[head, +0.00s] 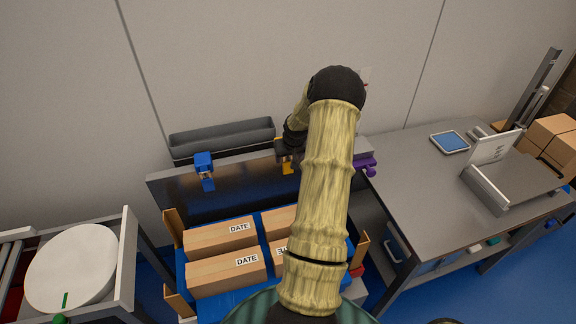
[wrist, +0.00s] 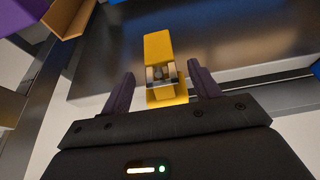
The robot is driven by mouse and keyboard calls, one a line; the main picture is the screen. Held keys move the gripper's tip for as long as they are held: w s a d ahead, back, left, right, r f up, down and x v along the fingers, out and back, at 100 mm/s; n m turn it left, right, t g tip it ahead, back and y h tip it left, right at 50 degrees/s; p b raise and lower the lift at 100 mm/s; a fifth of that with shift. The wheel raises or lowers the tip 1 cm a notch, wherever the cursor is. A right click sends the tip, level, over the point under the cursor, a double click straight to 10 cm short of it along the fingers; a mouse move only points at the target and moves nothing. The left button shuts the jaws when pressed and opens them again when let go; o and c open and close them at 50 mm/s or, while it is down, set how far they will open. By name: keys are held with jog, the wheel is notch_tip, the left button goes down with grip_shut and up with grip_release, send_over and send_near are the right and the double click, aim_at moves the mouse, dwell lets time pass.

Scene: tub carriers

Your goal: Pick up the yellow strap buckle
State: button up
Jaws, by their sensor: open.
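The yellow strap buckle (head: 286,165) hangs on the front of a dark metal ledge, mostly hidden behind my arm in the head view. In the wrist view the yellow strap buckle (wrist: 160,60) has a metal clasp in its middle. My gripper (wrist: 161,88) is open, with one dark finger on each side of the buckle's lower part. Whether the fingers touch it I cannot tell. In the head view my gripper (head: 287,148) is small and partly hidden by my arm.
A blue buckle (head: 204,170) and a purple one (head: 366,166) sit on the same ledge. A grey trough (head: 222,137) stands behind. Cardboard boxes marked DATE (head: 222,238) lie below. A grey table (head: 420,190) stands right, a cart with a white disc (head: 72,268) left.

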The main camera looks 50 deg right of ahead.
jog(key=shift+x, duration=1.5)
jog(key=shift+a, duration=0.1)
jog(key=c, duration=1.1)
jog(key=shift+r, duration=0.6)
jog(key=shift+s+a+r, duration=0.1)
jog(key=shift+s, duration=0.15)
jog(key=s+a+b, duration=0.1)
jog(key=s+a, duration=0.1)
jog(key=s, duration=0.3)
jog(key=s+a+b, duration=0.1)
jog(key=s+a, duration=0.2)
jog(key=s, duration=0.2)
jog(key=s+a+b, duration=0.1)
jog(key=s+a, duration=0.2)
jog(key=s, duration=0.2)
jog(key=shift+s+a, duration=0.1)
jog(key=shift+a, duration=0.15)
jog(key=shift+c, duration=0.3)
